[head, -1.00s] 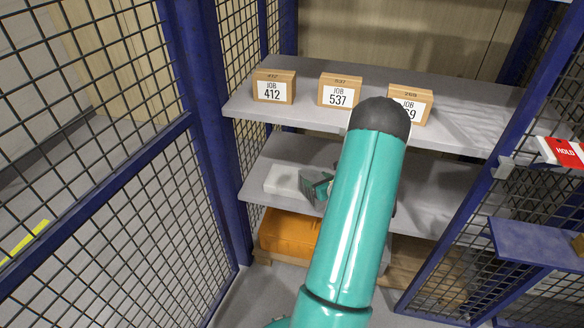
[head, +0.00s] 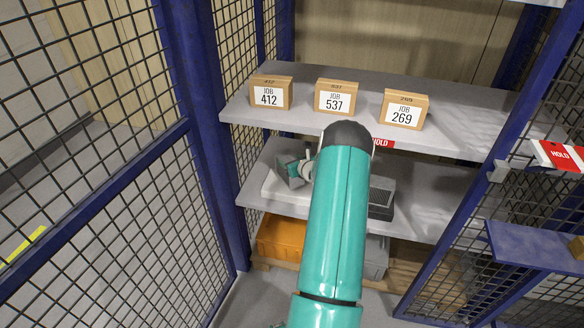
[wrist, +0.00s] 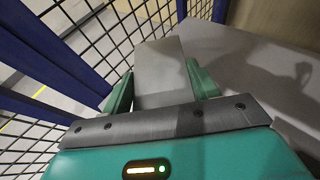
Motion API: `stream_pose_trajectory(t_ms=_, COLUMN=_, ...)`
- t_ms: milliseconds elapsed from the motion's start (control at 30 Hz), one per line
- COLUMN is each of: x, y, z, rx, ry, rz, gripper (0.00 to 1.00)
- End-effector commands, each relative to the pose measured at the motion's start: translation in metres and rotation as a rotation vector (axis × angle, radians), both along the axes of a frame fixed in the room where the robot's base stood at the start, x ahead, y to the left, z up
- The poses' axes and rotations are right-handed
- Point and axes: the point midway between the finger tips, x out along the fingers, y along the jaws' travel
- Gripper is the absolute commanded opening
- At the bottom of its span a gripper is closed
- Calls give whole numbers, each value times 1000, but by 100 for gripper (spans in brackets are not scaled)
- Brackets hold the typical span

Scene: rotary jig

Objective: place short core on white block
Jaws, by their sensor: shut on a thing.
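The short core (wrist: 160,70) looks like a plain grey rectangular block in the wrist view. My gripper (wrist: 160,88) is shut on it, with one teal finger on each side. In the head view my gripper (head: 292,172) is above the left part of the middle shelf, partly hidden by my arm. The white block (head: 270,190) lies on that shelf, below and around the gripper's outline. My arm and gripper cover part of it. I cannot tell whether the core touches the white block.
The middle shelf (head: 430,208) also bears a dark ribbed box (head: 380,205) at right. Job boxes 412 (head: 270,93), 537 (head: 335,97) and 269 (head: 404,109) stand on the top shelf (head: 460,125). An orange bin (head: 280,238) is below. Blue-framed mesh (head: 195,130) bounds the left.

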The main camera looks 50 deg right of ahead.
Motion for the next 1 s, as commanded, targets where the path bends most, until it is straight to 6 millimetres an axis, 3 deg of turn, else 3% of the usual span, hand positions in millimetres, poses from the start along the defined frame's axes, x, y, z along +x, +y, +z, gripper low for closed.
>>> stream_pose_trajectory(t_ms=33, x=-2, y=0, z=-11, rx=5, ry=1, rz=-2, gripper=0)
stream_pose_trajectory(t_ms=167, x=-2, y=-1, z=-25, rx=1, ry=-1, rz=-2, gripper=0)
stream_pose_trajectory(t_ms=567, x=-2, y=-1, z=-29, rx=0, ry=0, rz=-2, gripper=0)
stream_pose_trajectory(t_ms=600, x=-3, y=0, z=-30, rx=2, ry=3, rz=-3, gripper=68)
stream_pose_trajectory(t_ms=700, x=-3, y=0, z=-30, rx=2, ry=3, rz=-3, gripper=82)
stream_pose_trajectory(t_ms=1000, x=-3, y=0, z=-28, rx=1, ry=3, rz=-2, gripper=82)
